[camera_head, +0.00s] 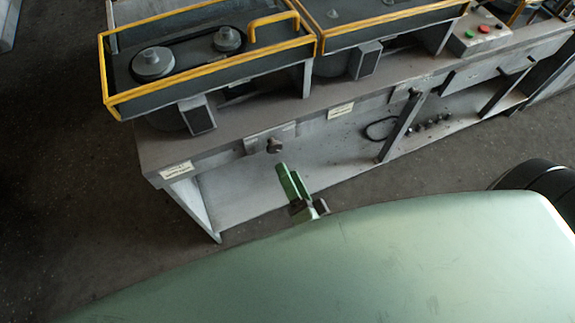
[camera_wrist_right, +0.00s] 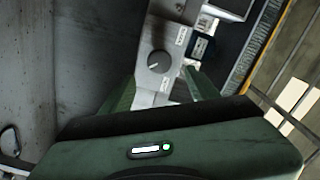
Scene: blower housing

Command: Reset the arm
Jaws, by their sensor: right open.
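My right gripper (camera_head: 295,186) shows in the head view as a green finger beyond the edge of my green body, in front of the workbench. In the right wrist view its two green fingers (camera_wrist_right: 160,95) are spread apart with nothing between them. Beyond them is a dark round knob (camera_wrist_right: 160,61) on a pale panel. A dark knob (camera_head: 274,145) also shows in the head view on the bench front, just above and left of the finger, apart from it. My left gripper is not in view.
The workbench (camera_head: 240,128) carries yellow-railed housings (camera_head: 215,80) with round pulleys. A control box (camera_head: 476,33) with red and green buttons is at the upper right. The lower shelf (camera_head: 255,190) holds a cable loop and small parts. Bare floor (camera_head: 75,190) lies at left.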

